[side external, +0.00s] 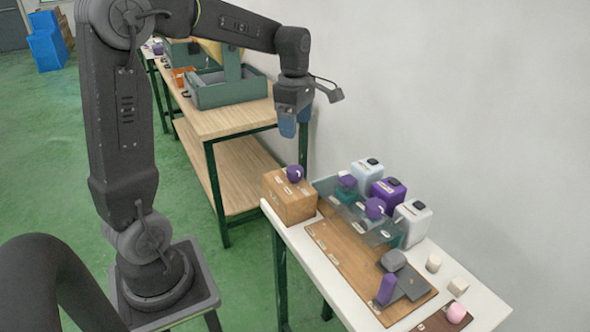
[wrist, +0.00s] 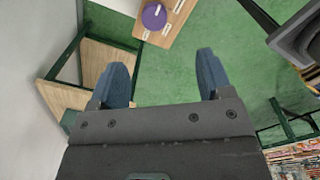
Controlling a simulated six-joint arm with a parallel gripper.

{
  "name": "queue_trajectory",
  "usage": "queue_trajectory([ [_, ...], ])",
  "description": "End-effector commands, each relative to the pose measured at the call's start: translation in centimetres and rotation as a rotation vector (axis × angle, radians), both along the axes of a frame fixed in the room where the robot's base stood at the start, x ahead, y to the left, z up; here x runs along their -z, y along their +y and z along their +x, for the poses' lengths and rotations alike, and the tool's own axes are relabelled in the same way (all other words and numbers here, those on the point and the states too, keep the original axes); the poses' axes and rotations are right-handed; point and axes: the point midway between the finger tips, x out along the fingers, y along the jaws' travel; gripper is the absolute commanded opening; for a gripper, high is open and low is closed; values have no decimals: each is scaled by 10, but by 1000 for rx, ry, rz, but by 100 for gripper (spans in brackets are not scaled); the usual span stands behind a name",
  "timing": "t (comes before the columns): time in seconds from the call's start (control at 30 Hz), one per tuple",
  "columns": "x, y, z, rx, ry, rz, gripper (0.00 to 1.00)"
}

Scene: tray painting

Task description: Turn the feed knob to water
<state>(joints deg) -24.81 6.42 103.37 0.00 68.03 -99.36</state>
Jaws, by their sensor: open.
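A round purple knob (side external: 295,173) sits on top of a wooden box (side external: 289,203) at the left end of the white table. Small white labels lie around it; their words are too small to read. The knob (wrist: 154,16) also shows near the top edge of the wrist view, on the box top (wrist: 176,22).
A second purple knob (side external: 375,208) stands farther along the white table (side external: 462,277). Behind it are white jugs (side external: 413,222) and a purple jug (side external: 388,191). A wooden board (side external: 338,255) lies in front. A wooden workbench (side external: 225,120) with a green tray (side external: 235,95) stands behind.

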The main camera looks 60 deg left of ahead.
Motion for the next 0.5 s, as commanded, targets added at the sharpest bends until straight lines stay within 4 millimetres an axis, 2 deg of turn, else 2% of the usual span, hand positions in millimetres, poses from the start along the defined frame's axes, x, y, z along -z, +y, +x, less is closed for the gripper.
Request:
queue_trajectory([
  [0.03, 5, 9, 4, -73, 15, -9, 73],
  [0.17, 10, 19, 8, -177, 33, -19, 73],
  [0.33, 24, 20, 9, -194, 37, -21, 73],
  [0.5, 55, 19, 8, -192, 39, -22, 73],
])
